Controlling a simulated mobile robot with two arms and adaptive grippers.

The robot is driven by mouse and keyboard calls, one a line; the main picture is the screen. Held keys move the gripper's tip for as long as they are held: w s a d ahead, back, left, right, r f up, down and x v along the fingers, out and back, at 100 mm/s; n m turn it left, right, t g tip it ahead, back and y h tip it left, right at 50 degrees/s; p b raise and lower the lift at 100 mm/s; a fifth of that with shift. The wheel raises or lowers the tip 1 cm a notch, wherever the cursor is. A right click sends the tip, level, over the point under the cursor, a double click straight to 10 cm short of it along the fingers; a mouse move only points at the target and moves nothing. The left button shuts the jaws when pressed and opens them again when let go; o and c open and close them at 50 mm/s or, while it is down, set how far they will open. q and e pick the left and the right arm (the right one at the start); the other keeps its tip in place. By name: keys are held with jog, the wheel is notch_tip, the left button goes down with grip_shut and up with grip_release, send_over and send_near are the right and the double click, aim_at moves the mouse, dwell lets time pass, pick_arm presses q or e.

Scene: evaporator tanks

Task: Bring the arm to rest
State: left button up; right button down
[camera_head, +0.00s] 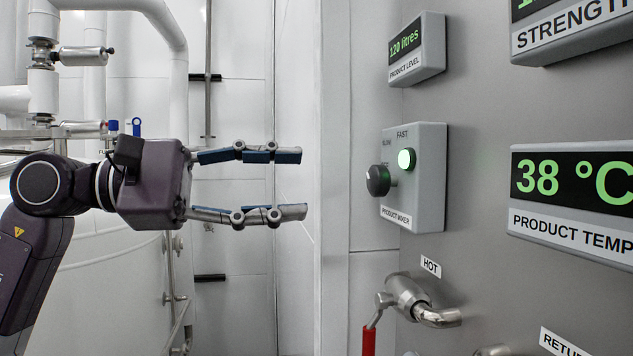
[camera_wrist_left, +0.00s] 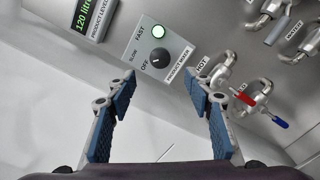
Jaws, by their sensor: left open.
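My left gripper (camera_head: 304,184) is open and empty in the middle of the head view, its two fingers level and pointing right. It stands left of the product mixer box (camera_head: 428,170), apart from it. In the left wrist view both blue-padded fingers of this gripper (camera_wrist_left: 165,85) are spread, with the mixer's black knob (camera_wrist_left: 159,58) beyond the gap. The knob (camera_head: 378,181) sits on the box's left face, below a lit green lamp (camera_head: 407,159). My right gripper is in neither view.
A grey panel (camera_head: 480,130) fills the right side, with a product level display (camera_head: 417,48) reading 120 litres and a temperature display (camera_head: 575,175) reading 38 °C. A hot valve with a red handle (camera_head: 369,341) juts out below. White pipes (camera_head: 178,80) stand behind my arm.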

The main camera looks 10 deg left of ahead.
pick_arm(q)
jog(key=shift+s+a, duration=0.1)
jog(key=shift+a, duration=0.25)
